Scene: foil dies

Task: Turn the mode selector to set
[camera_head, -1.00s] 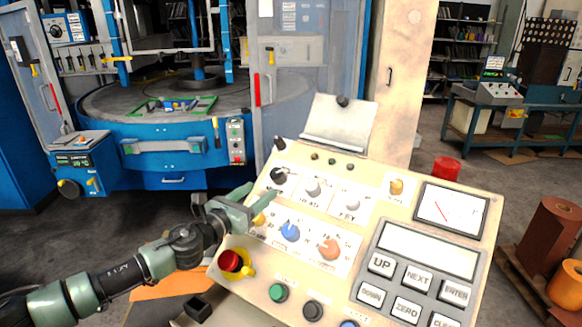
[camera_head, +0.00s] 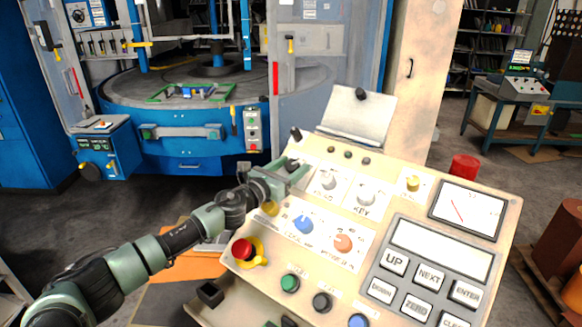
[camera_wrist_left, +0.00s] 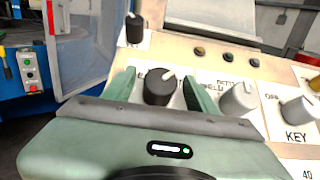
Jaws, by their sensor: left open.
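My left gripper (camera_head: 290,173) is at the upper left of the slanted cream control panel (camera_head: 400,183). Its jaws are open. In the left wrist view its two green fingers (camera_wrist_left: 160,92) stand on either side of a black rotary knob (camera_wrist_left: 157,84) with a white pointer line that points up and to the right. A gap shows beside the knob, and I cannot tell whether a finger touches it. The lettering around this knob is mostly hidden, so I cannot read a set mark. My right gripper is not in view.
Grey knobs (camera_head: 328,180) and a key switch (camera_head: 366,196) sit right of the black knob. Blue (camera_head: 304,224) and orange (camera_head: 343,243) knobs and a red emergency button (camera_head: 242,249) lie below.

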